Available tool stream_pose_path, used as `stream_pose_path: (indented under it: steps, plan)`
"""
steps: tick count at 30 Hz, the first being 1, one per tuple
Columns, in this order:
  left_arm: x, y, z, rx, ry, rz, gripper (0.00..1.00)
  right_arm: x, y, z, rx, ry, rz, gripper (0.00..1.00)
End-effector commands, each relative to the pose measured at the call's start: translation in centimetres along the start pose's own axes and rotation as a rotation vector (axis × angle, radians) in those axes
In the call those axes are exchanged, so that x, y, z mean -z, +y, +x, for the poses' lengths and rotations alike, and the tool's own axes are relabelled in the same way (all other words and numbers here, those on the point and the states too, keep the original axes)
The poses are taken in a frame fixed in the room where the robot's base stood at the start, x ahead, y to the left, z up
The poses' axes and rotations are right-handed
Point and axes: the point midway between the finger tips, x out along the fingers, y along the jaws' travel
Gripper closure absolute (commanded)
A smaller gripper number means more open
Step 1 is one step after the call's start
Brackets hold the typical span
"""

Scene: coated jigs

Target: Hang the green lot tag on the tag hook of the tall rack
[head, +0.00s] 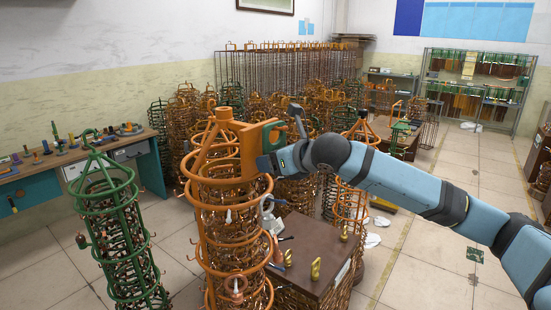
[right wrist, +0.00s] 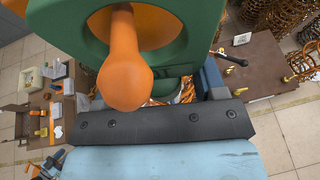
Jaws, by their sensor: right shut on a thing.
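The tall rack (head: 232,205) is orange and stands upright at the middle of the head view. An orange plate (head: 249,152) sits at its upper right. The green lot tag (head: 267,131) is at that plate, partly hidden there. My right gripper (head: 279,157) is shut on the tag at the plate's right side. In the right wrist view the tag (right wrist: 205,30) has a large hole with orange behind it. An orange hook with a rounded end (right wrist: 125,80) appears to stick out through this hole, overlapping its lower rim. My left gripper is not in view.
A green rack (head: 118,230) stands at the left, before a workbench (head: 75,153) with small parts. A brown table (head: 310,253) with small yellow items is right of the orange rack. Many orange racks crowd behind. Open floor lies at the right.

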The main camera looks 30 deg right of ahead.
Motion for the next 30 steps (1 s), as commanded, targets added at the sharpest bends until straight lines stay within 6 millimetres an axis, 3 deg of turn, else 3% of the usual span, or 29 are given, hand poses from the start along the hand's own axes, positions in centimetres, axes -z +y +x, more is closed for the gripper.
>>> stream_pose_path:
  steps: [1, 3, 12, 13, 16, 22, 24, 30]
  plan:
    - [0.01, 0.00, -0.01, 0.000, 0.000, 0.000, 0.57, 0.07, -0.01, 0.05, 0.000, 0.000, 0.000, 0.68]
    - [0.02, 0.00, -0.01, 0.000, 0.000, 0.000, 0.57, 0.13, -0.01, 0.09, 0.000, 0.000, -0.001, 0.79]
    - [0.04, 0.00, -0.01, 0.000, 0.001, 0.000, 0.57, 0.14, 0.01, 0.09, 0.000, 0.000, -0.001, 0.79]
    - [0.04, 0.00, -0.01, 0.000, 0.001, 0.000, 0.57, 0.13, 0.01, 0.09, 0.000, 0.000, -0.001, 0.33]
    - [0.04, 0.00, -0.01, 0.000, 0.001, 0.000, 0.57, 0.13, 0.01, 0.09, 0.000, 0.000, -0.001, 0.10]
    - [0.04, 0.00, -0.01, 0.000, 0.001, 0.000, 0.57, 0.13, 0.02, 0.09, 0.000, 0.000, -0.001, 0.07]
    - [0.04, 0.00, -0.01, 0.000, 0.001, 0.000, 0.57, 0.15, 0.02, 0.10, 0.000, 0.000, -0.001, 0.00]
    - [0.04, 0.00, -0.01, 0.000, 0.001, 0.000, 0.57, 0.15, 0.03, 0.10, 0.000, 0.000, 0.000, 0.00]
